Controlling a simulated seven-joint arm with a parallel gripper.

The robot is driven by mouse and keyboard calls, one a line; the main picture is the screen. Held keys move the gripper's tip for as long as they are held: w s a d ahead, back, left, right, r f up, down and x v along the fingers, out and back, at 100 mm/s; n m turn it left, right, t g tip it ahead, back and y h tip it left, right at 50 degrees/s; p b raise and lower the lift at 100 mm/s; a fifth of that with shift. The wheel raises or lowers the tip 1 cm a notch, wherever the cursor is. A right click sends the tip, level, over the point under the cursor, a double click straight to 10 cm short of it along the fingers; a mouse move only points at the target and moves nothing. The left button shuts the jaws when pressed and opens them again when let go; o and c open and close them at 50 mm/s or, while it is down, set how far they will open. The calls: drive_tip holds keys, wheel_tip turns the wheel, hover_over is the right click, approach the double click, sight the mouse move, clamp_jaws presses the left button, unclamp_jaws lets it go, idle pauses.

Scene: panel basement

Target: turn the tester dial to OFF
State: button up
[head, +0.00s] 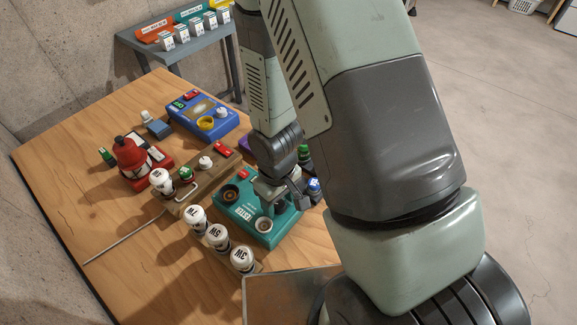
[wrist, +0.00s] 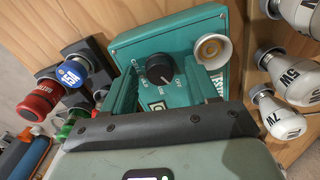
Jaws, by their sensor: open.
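The teal tester box (head: 243,215) stands on the wooden table, with a bulb socket at its near end. In the wrist view the tester (wrist: 136,45) fills the upper middle, and its round black dial (wrist: 158,66) faces me. In the wrist view my gripper (wrist: 158,80) is open, with one finger on each side of the dial. I cannot tell whether either finger touches it.
White bulbs (head: 218,236) stand in a row close by the tester's left side. A wooden block with bulbs (head: 207,178), a blue device (head: 203,113) and a red device (head: 133,155) stand farther back. A thin rod (head: 125,238) lies at left on mostly bare table.

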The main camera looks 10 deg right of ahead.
drive_tip(key=m, duration=0.4)
drive_tip(key=shift+m, duration=0.3)
drive_tip(key=m, duration=0.4)
drive_tip(key=shift+m, duration=0.4)
wheel_tip(320, 180, up, 11)
wheel_tip(320, 180, up, 14)
drive_tip(key=n+t, duration=0.1)
drive_tip(key=t, duration=0.1)
hover_over(279, 203)
drive_tip(key=d, duration=0.4)
drive_tip(key=s+d+r+t, duration=0.1)
drive_tip(key=s+d+r, duration=0.1)
drive_tip(key=r, duration=0.5)
drive_tip(key=shift+s+d+n+t, duration=0.3)
drive_tip(key=shift+s+t, duration=0.1)
drive_tip(key=shift+s, duration=0.45)
drive_tip(key=shift+r, duration=0.2)
